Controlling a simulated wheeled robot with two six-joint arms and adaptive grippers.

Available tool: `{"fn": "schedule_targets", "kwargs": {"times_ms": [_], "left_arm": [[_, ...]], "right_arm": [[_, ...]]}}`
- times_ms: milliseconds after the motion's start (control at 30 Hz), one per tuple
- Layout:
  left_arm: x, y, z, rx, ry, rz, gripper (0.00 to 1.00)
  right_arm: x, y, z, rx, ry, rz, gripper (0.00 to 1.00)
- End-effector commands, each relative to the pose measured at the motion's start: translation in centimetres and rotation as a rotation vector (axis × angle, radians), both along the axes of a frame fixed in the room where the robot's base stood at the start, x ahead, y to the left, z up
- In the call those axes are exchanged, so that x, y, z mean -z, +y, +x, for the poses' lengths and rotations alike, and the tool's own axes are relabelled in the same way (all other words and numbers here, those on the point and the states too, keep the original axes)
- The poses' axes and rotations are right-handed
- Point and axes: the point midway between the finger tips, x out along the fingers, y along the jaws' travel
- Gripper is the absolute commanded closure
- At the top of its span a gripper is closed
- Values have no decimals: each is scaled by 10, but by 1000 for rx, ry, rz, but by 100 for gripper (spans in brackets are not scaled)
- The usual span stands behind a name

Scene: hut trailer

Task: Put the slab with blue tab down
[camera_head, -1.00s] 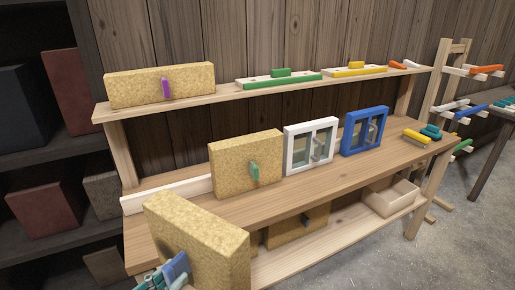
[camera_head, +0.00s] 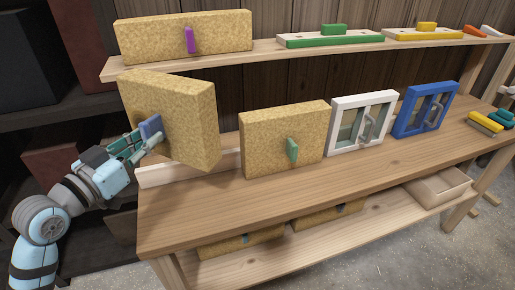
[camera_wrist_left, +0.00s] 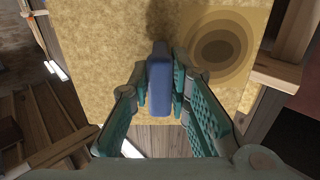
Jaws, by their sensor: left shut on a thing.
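The slab with the blue tab (camera_head: 186,113) is a thick, yellowish-brown speckled board. It is held upright and a little turned, above the left end of the wooden bench (camera_head: 185,217). My left gripper (camera_head: 138,143) is shut on its blue tab (camera_head: 150,127). In the left wrist view the teal fingers are on both sides of the blue tab (camera_wrist_left: 159,85), and the slab's face (camera_wrist_left: 120,60) fills the upper part. Whether the slab's lower edge touches anything is unclear. My right gripper is not in view.
A slab with a green tab (camera_head: 262,140) stands on the bench to the right, then a white window frame (camera_head: 334,122) and a blue one (camera_head: 402,120). A purple-tabbed slab (camera_head: 150,38) stands on the upper shelf. The bench front left is bare. More slabs (camera_head: 240,244) lie below.

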Motion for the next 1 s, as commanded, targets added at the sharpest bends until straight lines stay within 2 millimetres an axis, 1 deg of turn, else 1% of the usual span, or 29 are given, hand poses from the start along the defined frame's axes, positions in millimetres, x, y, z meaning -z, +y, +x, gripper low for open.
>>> {"fn": "schedule_targets", "kwargs": {"times_ms": [133,167,233,267,367,400,500,600,767,900,1000], "left_arm": [[-1,-1,1,4,0,-1,100],[1,-2,1,5,0,-1,100],[13,-2,1,6,2,-1,100],[21,-2,1,6,3,-2,100],[58,-2,0,6,6,-4,100],[76,-2,0,6,7,-5,100],[115,-3,0,6,4,-5,100],[143,-3,0,6,3,-4,100],[165,-3,0,7,0,-2,100],[194,-3,0,6,1,-3,100],[200,-3,0,6,-3,-2,100]], "right_arm": [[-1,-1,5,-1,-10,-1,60],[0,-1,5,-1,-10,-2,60],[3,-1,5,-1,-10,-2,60],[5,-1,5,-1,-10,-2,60],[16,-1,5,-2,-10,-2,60],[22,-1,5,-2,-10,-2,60],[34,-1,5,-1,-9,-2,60],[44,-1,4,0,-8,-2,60],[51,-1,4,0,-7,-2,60],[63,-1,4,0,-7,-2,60],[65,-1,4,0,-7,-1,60]]}}
